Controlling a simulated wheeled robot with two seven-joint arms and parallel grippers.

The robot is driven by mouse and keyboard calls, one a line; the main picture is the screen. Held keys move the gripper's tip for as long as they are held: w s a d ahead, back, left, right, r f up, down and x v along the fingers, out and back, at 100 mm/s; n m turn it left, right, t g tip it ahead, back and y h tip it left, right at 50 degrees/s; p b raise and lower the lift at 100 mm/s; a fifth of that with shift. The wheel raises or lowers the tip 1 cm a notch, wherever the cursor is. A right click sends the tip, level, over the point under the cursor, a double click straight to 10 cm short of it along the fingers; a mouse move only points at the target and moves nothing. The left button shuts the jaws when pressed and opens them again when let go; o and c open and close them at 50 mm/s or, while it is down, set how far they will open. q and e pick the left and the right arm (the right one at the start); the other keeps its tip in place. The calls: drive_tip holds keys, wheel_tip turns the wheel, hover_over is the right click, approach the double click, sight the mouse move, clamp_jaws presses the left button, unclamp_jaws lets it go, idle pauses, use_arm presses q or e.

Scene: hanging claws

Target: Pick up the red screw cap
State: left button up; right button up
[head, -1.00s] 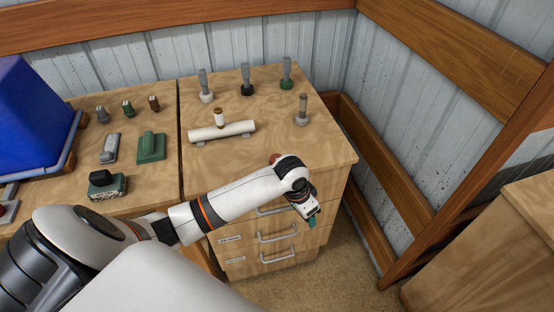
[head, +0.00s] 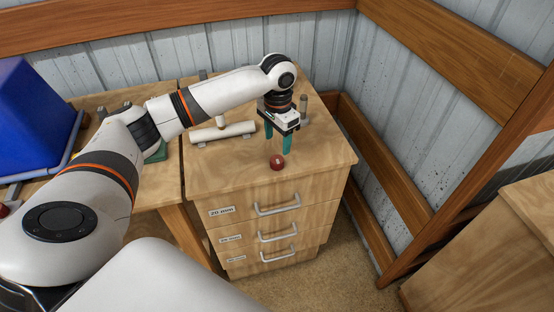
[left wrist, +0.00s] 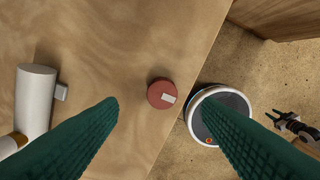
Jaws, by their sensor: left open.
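The red screw cap (head: 277,162) sits on the wooden cabinet top near its front edge. In the left wrist view the cap (left wrist: 161,93) is a round red disc with a small pale label, lying between the finger directions. My left gripper (head: 278,145) points down with green fingers spread and empty, just above and behind the cap in the head view. Its fingers (left wrist: 160,104) frame the cap in the left wrist view without visible contact. A small gripper with green fingertips, apparently my right one (left wrist: 285,122), shows at the right edge; its opening is unclear.
A white cylinder (head: 223,132) lies on supports at the cabinet top's left. A grey-brown upright peg (head: 304,106) stands at the right. My left arm hides several other pegs. A blue bin (head: 35,115) stands at far left. The cabinet front has drawers with handles (head: 278,205).

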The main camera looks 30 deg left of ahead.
sight(277, 159)
use_arm(q)
drive_tip(key=shift+f, duration=0.9)
drive_tip(key=f, duration=0.1)
drive_tip(key=f+p, duration=0.1)
drive_tip(key=f, duration=0.3)
drive_tip(key=shift+s+p, duration=0.35)
drive_tip(key=shift+f, duration=0.2)
drive_tip(key=c, duration=1.1)
